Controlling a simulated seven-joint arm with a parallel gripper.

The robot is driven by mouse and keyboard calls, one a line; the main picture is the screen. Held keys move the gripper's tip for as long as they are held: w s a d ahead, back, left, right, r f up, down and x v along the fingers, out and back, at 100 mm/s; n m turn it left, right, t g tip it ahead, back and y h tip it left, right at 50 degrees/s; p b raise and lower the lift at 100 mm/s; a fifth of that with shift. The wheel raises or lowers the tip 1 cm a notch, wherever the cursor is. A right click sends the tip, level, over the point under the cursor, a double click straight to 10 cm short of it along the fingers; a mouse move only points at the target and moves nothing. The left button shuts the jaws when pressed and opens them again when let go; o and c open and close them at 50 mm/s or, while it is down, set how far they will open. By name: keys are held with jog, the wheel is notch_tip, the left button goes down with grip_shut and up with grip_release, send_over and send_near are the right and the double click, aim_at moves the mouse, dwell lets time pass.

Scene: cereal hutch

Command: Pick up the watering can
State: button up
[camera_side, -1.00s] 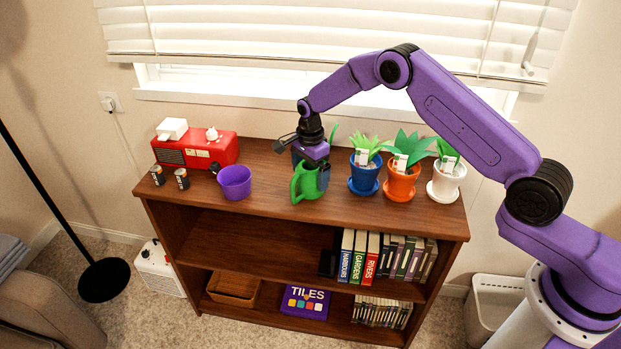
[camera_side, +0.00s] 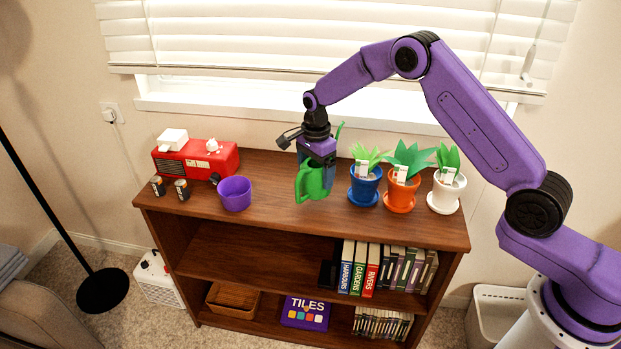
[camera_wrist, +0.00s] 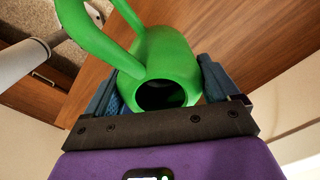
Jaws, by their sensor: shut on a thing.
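The green watering can (camera_side: 309,183) is in my gripper (camera_side: 318,168), over the top of the wooden shelf unit in the side view. In the wrist view the can (camera_wrist: 166,58) sits between the two blue finger pads of my gripper (camera_wrist: 160,88), with its dark round opening facing the camera and its handle at the upper left. My gripper is shut on the can's body. The can looks slightly above the shelf top. Part of the can is hidden by my gripper in the side view.
Potted plants in blue (camera_side: 364,186), orange (camera_side: 399,194) and white (camera_side: 445,192) pots stand close to the right. A purple cup (camera_side: 235,193), two batteries and a red radio (camera_side: 196,160) stand left.

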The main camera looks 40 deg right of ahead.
jog(key=s+r, duration=0.2)
jog(key=r, duration=0.1)
jog(key=s+r, duration=0.1)
jog(key=s, duration=0.1)
jog(key=shift+d+r, duration=0.2)
jog(key=shift+d, duration=0.15)
jog(key=s+d+r, duration=0.1)
jog(key=s+r, duration=0.2)
jog(key=s, duration=0.5)
jog(key=shift+d+r, duration=0.15)
jog(key=shift+w, duration=0.1)
